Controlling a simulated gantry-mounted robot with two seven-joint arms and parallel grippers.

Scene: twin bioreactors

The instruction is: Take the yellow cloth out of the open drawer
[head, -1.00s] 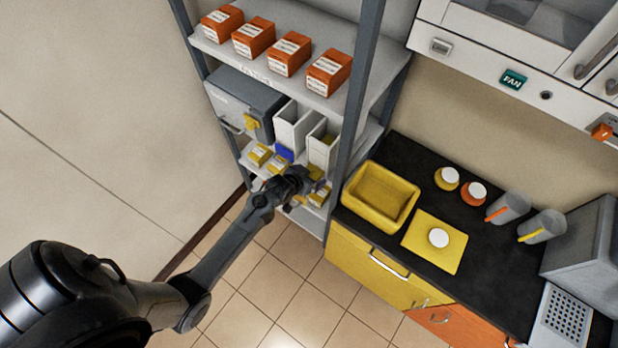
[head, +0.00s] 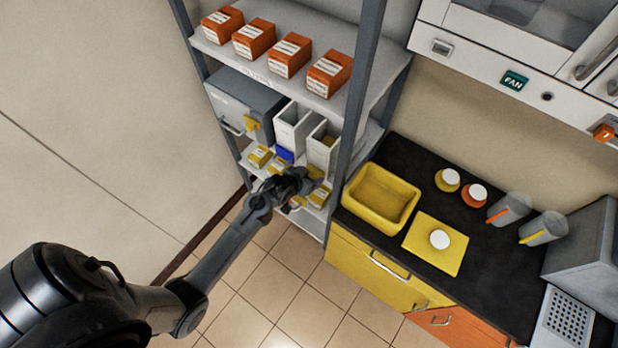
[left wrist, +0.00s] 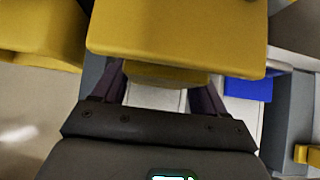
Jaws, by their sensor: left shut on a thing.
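My left gripper (head: 306,183) is at the lower shelf of the rack, among small yellow boxes with white labels (head: 259,156). In the left wrist view the two dark fingers (left wrist: 163,85) are shut on a yellow box-like thing (left wrist: 180,35). Its broad face fills the top middle, and a narrower yellow part lies between the fingers. In the head view my gripper largely hides it. I cannot make out a yellow cloth or an open drawer. The yellow drawer front (head: 372,274) under the counter looks shut. My right gripper is not in view.
The grey rack post (head: 352,120) stands close to my gripper. White bins (head: 292,128) and a blue piece (head: 284,154) are just behind. The black counter (head: 478,265) holds a yellow tray (head: 362,212), a yellow mat (head: 420,240), jars and cups. Orange boxes (head: 289,54) line the upper shelf.

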